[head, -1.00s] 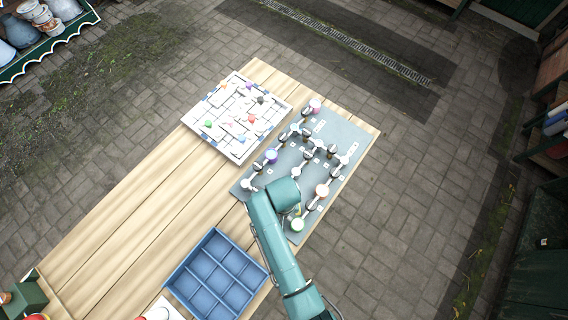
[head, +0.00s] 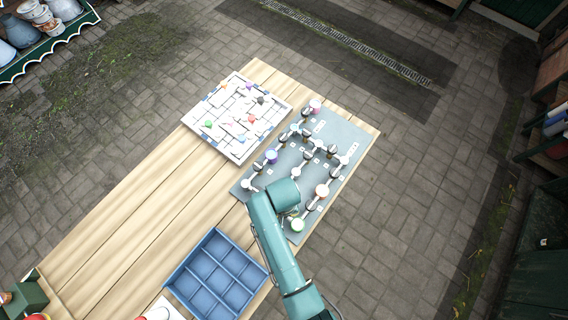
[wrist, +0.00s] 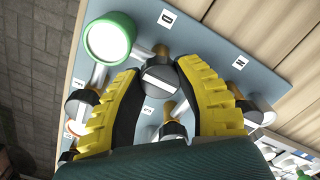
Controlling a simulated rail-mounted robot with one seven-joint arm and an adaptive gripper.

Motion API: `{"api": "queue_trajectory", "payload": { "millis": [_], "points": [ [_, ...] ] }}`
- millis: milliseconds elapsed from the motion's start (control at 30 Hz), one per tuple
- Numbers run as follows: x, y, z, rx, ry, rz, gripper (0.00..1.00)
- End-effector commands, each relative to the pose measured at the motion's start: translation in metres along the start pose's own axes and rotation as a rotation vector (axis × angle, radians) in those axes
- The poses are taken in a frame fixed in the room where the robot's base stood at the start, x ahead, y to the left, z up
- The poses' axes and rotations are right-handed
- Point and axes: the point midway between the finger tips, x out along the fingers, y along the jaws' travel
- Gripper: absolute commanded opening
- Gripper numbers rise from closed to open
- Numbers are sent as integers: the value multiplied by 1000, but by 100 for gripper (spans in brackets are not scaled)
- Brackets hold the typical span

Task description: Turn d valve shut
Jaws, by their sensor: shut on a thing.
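The grey valve board (head: 352,132) lies at the table's right end, carrying white pipes, coloured caps and several dark valve knobs with a pale bar on top. In the wrist view my gripper (wrist: 161,80) has its yellow, black-padded fingers on either side of one round knob (wrist: 160,76) and is shut on it. The knob's pale bar lies across the picture, from finger to finger. A small label, seemingly D (wrist: 167,18), shows above the knob. In the head view my arm hides this knob and most of the gripper.
A green-rimmed cap (wrist: 108,38) stands close to the left finger; it also shows in the head view (head: 297,225). Other valve knobs (wrist: 80,106) and pipes crowd both sides. A blue compartment tray (head: 172,287) and a white maze board (head: 188,121) lie on the wooden table.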

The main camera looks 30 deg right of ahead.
Motion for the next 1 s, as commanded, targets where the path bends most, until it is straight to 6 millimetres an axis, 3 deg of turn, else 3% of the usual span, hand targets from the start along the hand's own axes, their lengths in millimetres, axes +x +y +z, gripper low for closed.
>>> {"api": "queue_trajectory", "payload": {
  "millis": [267, 1000],
  "points": [
    [-2, 0, 1, 158, -2, 0, 0],
    [0, 0, 1, 851, -2, 1, 0]
  ]
}}
